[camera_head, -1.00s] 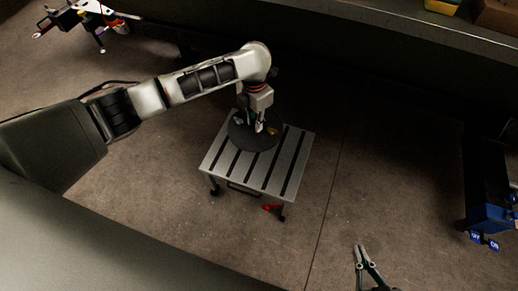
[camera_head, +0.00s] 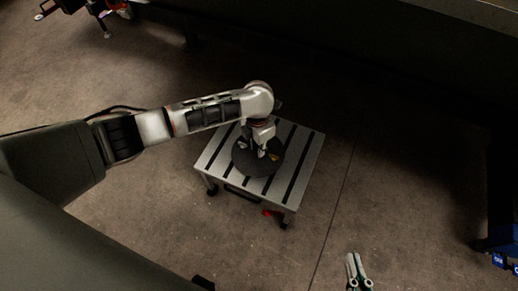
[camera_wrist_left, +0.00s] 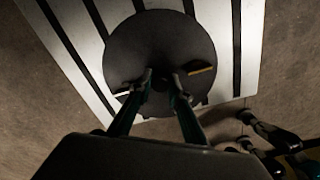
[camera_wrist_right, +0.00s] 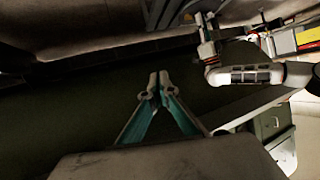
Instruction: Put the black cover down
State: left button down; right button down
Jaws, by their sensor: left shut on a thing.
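The black cover (camera_head: 244,163) is a round dark disc over the slotted silver table (camera_head: 212,160). My left gripper (camera_head: 262,153) is above its middle, shut on a raised part of it. In the left wrist view, the cover (camera_wrist_left: 160,40) hangs over or lies on the table (camera_wrist_left: 82,30), with my left fingertips (camera_wrist_left: 160,80) at its near side. Whether its underside touches the table cannot be told. My right gripper (camera_head: 357,260) is empty, away from the table at bottom right; its fingertips (camera_wrist_right: 158,82) meet in the right wrist view.
The table is low, with legs on the concrete floor (camera_head: 390,215). A red piece (camera_head: 270,213) shows by its front leg. A large dark structure (camera_head: 400,60) runs behind. Blue equipment (camera_head: 505,240) stands at far right. Floor around the table is clear.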

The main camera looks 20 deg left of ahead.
pick_arm(q)
jog(key=shift+s+f, duration=0.25)
jog(key=shift+f, duration=0.9)
jog(key=shift+w+r, duration=0.15)
jog(key=shift+r, duration=0.05)
jog(key=c, duration=1.9)
grip_release()
pick_arm(e)
jog(key=shift+a+r+m, duration=0.1)
jog(key=shift+a+m, duration=0.3)
jog(key=shift+a, duration=0.15)
